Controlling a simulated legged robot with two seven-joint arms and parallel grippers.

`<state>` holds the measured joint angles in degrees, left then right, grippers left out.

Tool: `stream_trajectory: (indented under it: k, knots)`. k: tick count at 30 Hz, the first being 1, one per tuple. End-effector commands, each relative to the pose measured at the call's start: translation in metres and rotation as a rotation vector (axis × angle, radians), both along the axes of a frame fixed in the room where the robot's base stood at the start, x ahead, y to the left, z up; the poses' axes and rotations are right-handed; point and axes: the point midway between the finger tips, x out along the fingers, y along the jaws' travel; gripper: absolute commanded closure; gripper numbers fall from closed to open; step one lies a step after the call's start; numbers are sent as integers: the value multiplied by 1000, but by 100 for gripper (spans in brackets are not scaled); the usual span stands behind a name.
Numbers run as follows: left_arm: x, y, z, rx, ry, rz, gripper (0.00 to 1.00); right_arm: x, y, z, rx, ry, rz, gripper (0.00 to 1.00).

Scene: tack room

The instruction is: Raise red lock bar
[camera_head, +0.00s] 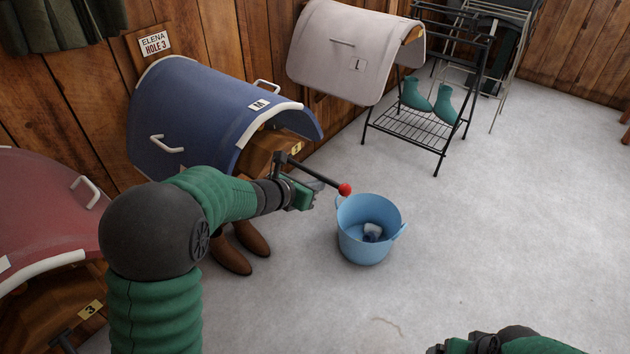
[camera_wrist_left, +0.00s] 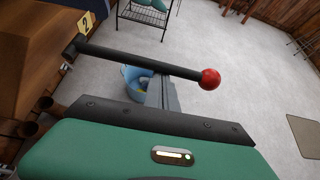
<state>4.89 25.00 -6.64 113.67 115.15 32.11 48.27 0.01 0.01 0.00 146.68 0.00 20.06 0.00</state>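The lock bar (camera_head: 315,175) is a black rod with a red ball knob (camera_head: 345,189) at its free end. It juts out from the wooden body of the blue rack with yellow tag 2. In the left wrist view the bar (camera_wrist_left: 135,62) runs across the picture to its red knob (camera_wrist_left: 209,79). My left gripper (camera_head: 322,183) is at the bar, short of the knob. Its grey fingers (camera_wrist_left: 163,92) look close together, and the bar crosses at their tips; contact is unclear. My right arm (camera_head: 510,343) shows only at the bottom edge, its fingers not clear.
Brown boots (camera_head: 230,258) stand under the blue rack (camera_head: 190,112). A red rack (camera_head: 50,205) is at left, a white one (camera_head: 340,60) behind. A black stand (camera_head: 405,130) holds green boots. Floor at right is clear.

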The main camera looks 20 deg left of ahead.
Motion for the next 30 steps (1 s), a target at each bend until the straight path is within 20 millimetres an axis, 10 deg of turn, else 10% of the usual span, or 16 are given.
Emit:
stream_trajectory:
  k: [18, 30]
  knots:
    - [7, 17, 80, -538, 193, 4, 100, 0, 0, 158, 0, 0, 0, 9]
    - [15, 39, 102, -837, 300, 4, 100, 1, 0, 210, 0, 0, 0, 9]
